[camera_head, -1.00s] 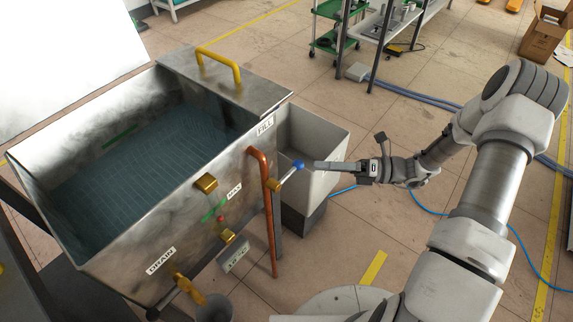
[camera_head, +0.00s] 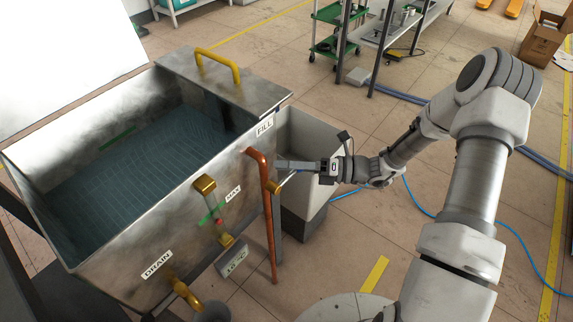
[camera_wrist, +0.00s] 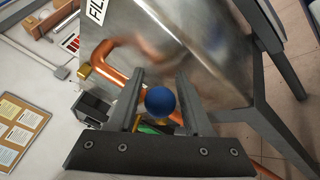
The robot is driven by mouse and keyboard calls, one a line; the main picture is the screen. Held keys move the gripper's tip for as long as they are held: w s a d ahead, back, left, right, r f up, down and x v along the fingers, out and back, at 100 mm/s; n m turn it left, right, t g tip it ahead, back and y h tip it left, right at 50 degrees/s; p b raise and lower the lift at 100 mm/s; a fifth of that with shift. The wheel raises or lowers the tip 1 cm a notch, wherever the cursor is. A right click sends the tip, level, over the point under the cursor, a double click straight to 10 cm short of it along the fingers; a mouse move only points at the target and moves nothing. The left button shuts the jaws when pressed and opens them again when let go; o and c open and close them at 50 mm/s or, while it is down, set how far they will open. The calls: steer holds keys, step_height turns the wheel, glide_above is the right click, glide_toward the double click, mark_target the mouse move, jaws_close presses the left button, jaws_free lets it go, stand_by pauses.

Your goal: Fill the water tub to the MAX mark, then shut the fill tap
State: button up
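The metal water tub (camera_head: 95,270) holds dark blue water (camera_head: 130,165). On its front is a gauge between brass fittings, with a green mark by the MAX label (camera_head: 233,197) and a small red float (camera_head: 218,221) close to that mark. The fill tap sits on a copper pipe (camera_head: 266,200) below the FILL label. In the wrist view its blue knob (camera_wrist: 160,101) lies between my fingers, with gaps on both sides. My gripper (camera_head: 278,166) is open at the tap. The knob is hidden in the head view.
A brass drain tap (camera_head: 183,292) is at the tub's lower front. A yellow handle (camera_head: 219,63) tops the tub's cover plate. A pale bin (camera_head: 310,145) stands right behind my gripper.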

jaws_close()
stand_by(1.1)
